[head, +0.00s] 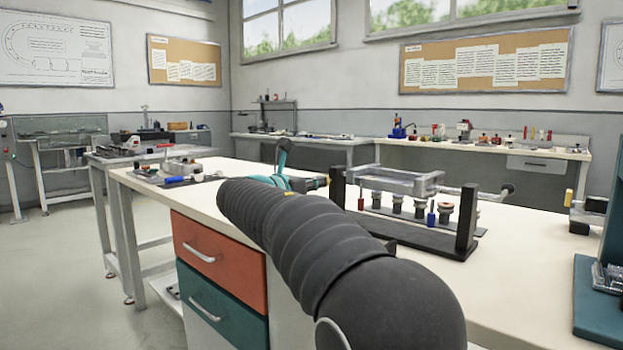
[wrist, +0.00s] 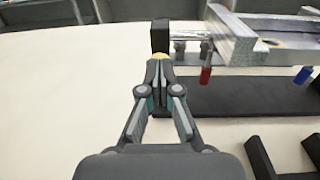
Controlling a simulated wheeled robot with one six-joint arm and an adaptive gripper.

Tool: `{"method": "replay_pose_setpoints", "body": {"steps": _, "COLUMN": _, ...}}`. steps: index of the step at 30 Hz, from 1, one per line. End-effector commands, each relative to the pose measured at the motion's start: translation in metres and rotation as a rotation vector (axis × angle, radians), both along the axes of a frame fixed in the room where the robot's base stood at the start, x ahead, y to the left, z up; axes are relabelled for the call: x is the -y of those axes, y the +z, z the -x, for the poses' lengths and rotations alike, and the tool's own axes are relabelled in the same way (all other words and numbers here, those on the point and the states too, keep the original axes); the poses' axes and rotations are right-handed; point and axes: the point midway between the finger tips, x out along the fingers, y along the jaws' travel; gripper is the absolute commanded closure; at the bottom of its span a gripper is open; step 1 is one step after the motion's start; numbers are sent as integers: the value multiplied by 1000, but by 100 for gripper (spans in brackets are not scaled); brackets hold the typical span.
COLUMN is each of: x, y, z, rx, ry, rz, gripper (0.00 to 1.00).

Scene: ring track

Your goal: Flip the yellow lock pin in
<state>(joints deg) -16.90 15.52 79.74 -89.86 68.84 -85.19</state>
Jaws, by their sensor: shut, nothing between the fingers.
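A small yellow piece, seemingly the yellow lock pin, shows at the black left post of the fixture in the wrist view (wrist: 159,56). A yellow tip also shows beside that post in the head view (head: 327,178). The fixture has a black base (wrist: 240,97), black end posts (head: 466,216) and a metal frame (head: 400,178). My gripper (wrist: 159,68) is shut and empty, its fingertips right in front of the yellow piece. They hide its lower part, and I cannot tell whether they touch it. In the head view my arm hides most of the gripper.
A red-handled pin (wrist: 206,70) and a blue-handled pin (wrist: 302,75) hang from the frame. Several round-topped parts (head: 420,208) stand on the base. Bare bench top (wrist: 60,90) lies left of the fixture. A teal machine (head: 600,270) stands at the right.

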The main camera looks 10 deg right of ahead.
Motion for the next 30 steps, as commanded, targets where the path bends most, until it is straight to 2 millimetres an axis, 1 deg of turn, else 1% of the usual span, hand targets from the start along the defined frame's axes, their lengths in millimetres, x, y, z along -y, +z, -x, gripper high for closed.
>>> {"method": "replay_pose_setpoints", "body": {"steps": 9, "x": 2, "y": 0, "z": 0, "rx": 1, "ry": -3, "rz": 0, "gripper": 100}}
{"method": "replay_pose_setpoints", "body": {"steps": 14, "x": -6, "y": 1, "z": 5, "rx": 1, "ry": -3, "rz": 1, "gripper": 100}}
{"method": "replay_pose_setpoints", "body": {"steps": 20, "x": -30, "y": 3, "z": 21, "rx": 1, "ry": -8, "rz": 3, "gripper": 100}}
{"method": "replay_pose_setpoints", "body": {"steps": 27, "x": -75, "y": 4, "z": 52, "rx": 3, "ry": -2, "rz": 2, "gripper": 100}}
{"method": "replay_pose_setpoints", "body": {"steps": 30, "x": -89, "y": 5, "z": 63, "rx": 2, "ry": -1, "rz": 1, "gripper": 100}}
